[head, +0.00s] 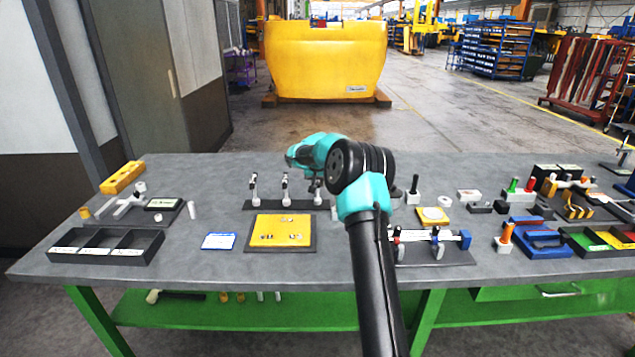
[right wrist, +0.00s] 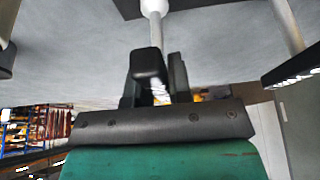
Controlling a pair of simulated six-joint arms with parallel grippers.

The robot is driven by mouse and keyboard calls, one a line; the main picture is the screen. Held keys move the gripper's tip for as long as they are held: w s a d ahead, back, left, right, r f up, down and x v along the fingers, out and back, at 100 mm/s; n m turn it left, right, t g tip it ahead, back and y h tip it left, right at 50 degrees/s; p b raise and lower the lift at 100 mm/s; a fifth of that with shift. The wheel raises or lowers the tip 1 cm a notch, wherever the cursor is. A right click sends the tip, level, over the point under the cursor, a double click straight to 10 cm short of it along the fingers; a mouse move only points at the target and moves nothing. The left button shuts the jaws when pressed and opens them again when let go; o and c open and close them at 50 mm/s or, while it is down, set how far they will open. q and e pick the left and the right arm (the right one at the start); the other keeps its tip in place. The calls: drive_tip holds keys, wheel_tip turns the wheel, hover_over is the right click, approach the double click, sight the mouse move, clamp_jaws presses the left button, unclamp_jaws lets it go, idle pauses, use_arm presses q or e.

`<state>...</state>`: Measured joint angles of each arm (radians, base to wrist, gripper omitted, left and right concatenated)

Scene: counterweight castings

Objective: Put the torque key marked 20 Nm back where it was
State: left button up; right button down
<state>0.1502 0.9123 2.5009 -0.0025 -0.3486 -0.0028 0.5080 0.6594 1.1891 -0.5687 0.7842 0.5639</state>
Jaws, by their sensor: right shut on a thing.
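A black rack (head: 265,206) with white sockets stands at the back middle of the table in the head view. Two torque keys, the left one (head: 253,188) and the middle one (head: 285,187), stand upright in it. My right gripper (head: 317,184) is over the rack's right end. In the right wrist view the right gripper (right wrist: 160,75) is shut on a torque key whose pale shaft (right wrist: 154,30) runs to a white socket (right wrist: 154,5); I cannot tell how deep it sits. Its mark is not readable. My left gripper is not in view.
A yellow panel (head: 281,231) lies in front of the rack, with a blue-edged card (head: 218,241) to its left. A black three-part tray (head: 72,254) is at the front left. A fixture (head: 437,260) stands at the front right. Bare table lies left of the rack.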

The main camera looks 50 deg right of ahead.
drive_tip(key=shift+f, duration=0.1)
drive_tip(key=c, duration=1)
unclamp_jaws()
drive_tip(key=shift+c, duration=0.2)
drive_tip(key=v, duration=1.2)
